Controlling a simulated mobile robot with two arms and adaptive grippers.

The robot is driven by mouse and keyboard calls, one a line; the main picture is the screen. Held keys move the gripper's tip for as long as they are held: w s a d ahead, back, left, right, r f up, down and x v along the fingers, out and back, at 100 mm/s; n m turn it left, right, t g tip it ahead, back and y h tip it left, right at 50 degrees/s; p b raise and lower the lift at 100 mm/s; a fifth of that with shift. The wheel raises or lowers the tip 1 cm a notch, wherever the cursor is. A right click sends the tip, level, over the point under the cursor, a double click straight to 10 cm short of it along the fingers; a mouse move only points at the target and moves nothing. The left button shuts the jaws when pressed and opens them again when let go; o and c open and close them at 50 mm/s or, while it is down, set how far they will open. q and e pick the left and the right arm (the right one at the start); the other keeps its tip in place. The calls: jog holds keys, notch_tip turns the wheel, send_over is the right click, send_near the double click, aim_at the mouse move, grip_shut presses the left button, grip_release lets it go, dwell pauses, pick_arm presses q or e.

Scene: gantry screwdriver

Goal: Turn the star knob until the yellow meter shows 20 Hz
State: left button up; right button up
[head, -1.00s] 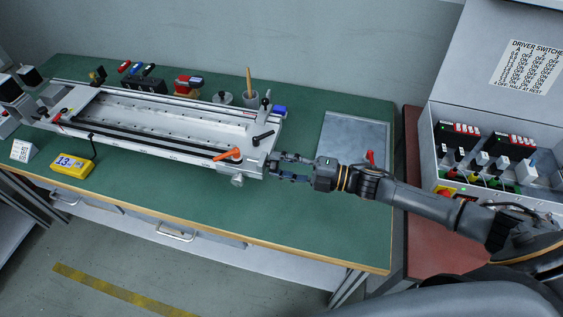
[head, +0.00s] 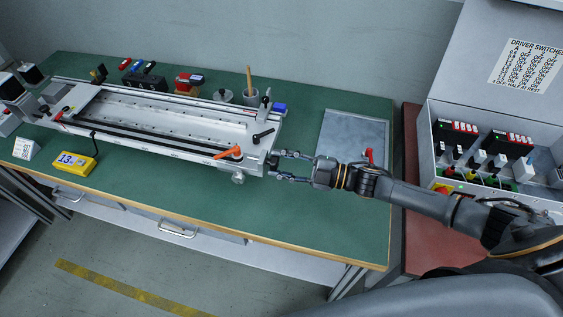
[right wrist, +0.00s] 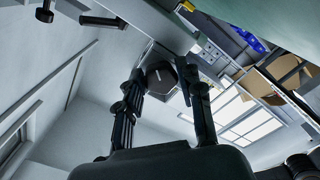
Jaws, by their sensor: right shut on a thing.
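The yellow meter (head: 76,163) lies on the green bench at the left, in front of the gantry (head: 150,128). Its display starts with 13; the rest is too small to read. The dark star knob (head: 273,163) is at the gantry's right end. My right gripper (head: 279,165) comes from the right, with one finger on each side of the knob. In the right wrist view the dark knob (right wrist: 163,76) sits between the fingertips, and the gripper is shut on it. My left gripper is not in view.
An orange lever (head: 228,152) and a black lever (head: 262,135) stand close to the knob on the gantry. A grey plate (head: 352,135) lies behind my right arm. The driver box (head: 485,160) is at the right. The bench front is clear.

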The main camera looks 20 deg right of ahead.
jog(key=o, duration=1.1)
jog(key=v, duration=1.2)
jog(key=shift+f, duration=0.1)
